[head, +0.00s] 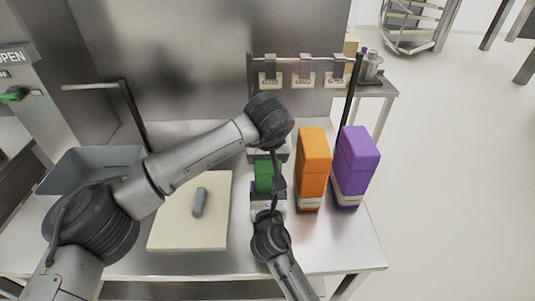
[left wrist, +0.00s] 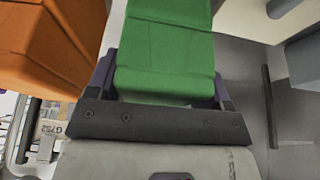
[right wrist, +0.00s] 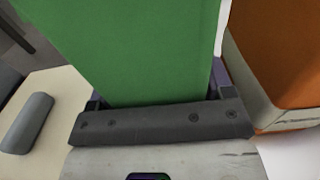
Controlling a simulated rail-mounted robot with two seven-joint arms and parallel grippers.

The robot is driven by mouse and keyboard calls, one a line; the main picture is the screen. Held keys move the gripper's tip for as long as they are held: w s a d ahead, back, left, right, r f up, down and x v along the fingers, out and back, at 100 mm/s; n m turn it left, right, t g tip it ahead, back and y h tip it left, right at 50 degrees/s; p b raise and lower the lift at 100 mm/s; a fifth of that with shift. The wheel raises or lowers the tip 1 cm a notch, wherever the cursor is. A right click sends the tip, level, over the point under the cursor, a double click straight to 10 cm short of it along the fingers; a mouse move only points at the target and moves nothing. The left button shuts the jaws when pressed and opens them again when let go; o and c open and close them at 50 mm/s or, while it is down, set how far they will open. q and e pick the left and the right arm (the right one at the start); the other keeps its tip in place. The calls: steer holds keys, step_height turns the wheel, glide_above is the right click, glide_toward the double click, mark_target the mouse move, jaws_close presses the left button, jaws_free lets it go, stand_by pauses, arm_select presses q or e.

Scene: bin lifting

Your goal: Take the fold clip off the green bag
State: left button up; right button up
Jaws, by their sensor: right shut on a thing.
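The green bag (head: 264,176) stands between my two grippers, partly hidden by them. My left gripper (head: 275,158) comes from the back, its fingers apart on either side of the green bag (left wrist: 165,55) in the left wrist view; I cannot tell whether they press on it. My right gripper (head: 267,208) comes from the front and is shut on the green bag (right wrist: 140,50), which fills the right wrist view between its fingers. A grey rounded bar (head: 199,202), perhaps the fold clip, lies on the cream board and also shows in the right wrist view (right wrist: 27,122).
An orange bag (head: 313,165) stands close to the right of the green bag, with a purple bag (head: 357,165) beyond it. The cream board (head: 170,235) lies to the left. A grey bin (head: 75,160) is at the far left. Labelled hooks (head: 303,78) hang behind.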

arm_select(q)
steer(key=c, duration=0.6)
steer(key=shift+o, duration=0.2)
steer(key=shift+r, duration=0.35)
steer(key=shift+r, duration=0.8)
steer(key=shift+r, duration=0.1)
steer(key=shift+r, duration=1.9)
arm_select(e)
steer(key=o, duration=1.3)
